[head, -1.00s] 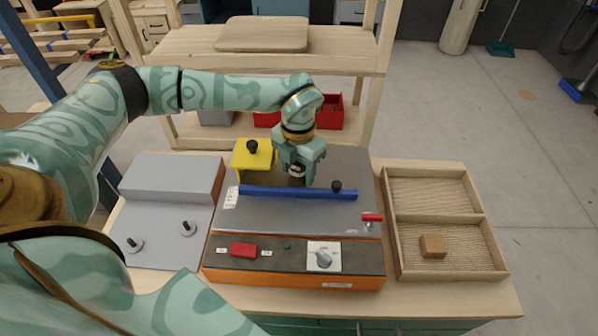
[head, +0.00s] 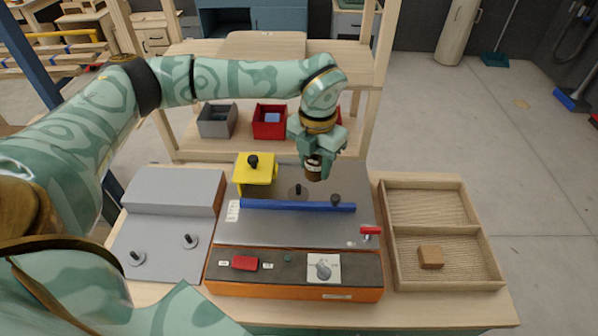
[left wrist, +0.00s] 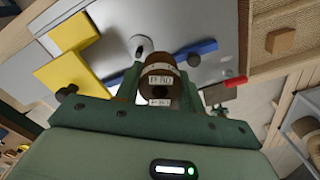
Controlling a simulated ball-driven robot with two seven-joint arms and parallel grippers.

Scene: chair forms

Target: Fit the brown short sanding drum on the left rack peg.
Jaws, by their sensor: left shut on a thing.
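My left gripper (head: 316,172) is shut on the brown short sanding drum (head: 314,166), held above the sander's grey top. In the left wrist view the drum (left wrist: 158,70) sits between the fingers and shows a printed label. A bare spindle (head: 298,190) stands on the sander, left of the drum in the head view. The grey rack (head: 165,264) at the left has two upright pegs, the left peg (head: 136,257) and the right peg (head: 190,241). Both pegs are empty. My right gripper is not in view.
The sander (head: 226,262) has a blue fence (head: 290,206), a yellow block with a black knob (head: 255,172) and a red-handled lever (head: 370,231). A wooden tray (head: 392,262) at the right holds a brown block (head: 430,257). Red and grey bins (head: 217,121) stand behind.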

